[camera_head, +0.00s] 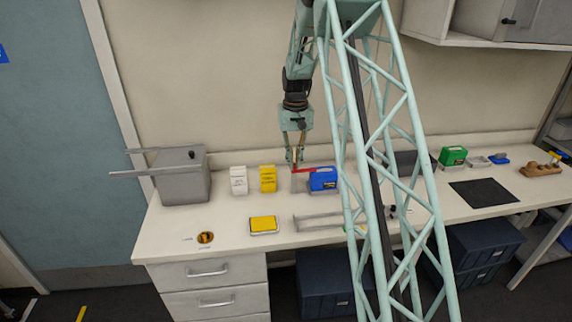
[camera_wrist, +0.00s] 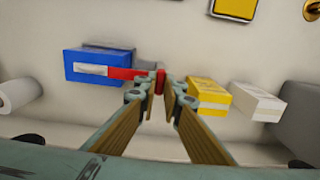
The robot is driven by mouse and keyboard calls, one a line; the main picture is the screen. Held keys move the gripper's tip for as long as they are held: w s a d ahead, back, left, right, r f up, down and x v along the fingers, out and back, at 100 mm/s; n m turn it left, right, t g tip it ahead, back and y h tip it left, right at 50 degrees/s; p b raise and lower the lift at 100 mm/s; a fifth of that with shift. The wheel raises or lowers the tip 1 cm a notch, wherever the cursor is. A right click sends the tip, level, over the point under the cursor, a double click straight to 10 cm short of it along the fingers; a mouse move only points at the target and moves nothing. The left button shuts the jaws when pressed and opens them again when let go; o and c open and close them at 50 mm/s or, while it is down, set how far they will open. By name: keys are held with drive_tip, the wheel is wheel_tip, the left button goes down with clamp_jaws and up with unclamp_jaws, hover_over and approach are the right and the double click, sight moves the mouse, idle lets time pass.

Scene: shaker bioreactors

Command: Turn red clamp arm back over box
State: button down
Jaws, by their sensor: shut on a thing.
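The blue box (camera_head: 322,181) stands on the bench, just right of my gripper in the head view. It also shows in the wrist view (camera_wrist: 85,58), at the left, with a white label. The red clamp arm (camera_head: 304,170) reaches sideways from the box towards my gripper. In the wrist view the red clamp arm (camera_wrist: 125,73) runs from the box's near end to a red knob-like end between my fingertips. My gripper (camera_head: 294,163) points down and is shut on that end of the clamp arm. In the wrist view my gripper's fingers (camera_wrist: 161,92) partly hide the grip.
A yellow box (camera_head: 268,178) and a white box (camera_head: 238,180) stand just left of my gripper. A grey container (camera_head: 182,180) is farther left. A yellow-topped tray (camera_head: 263,225) and a metal frame (camera_head: 316,221) lie in front. Bench between them is clear.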

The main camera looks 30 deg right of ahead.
idle(0.4)
drive_tip(key=c, duration=2.7)
unclamp_jaws()
drive_tip(key=shift+c, duration=0.2)
drive_tip(key=shift+r, duration=0.2)
wheel_tip(320, 180, up, 12)
drive_tip(key=shift+f, duration=0.15)
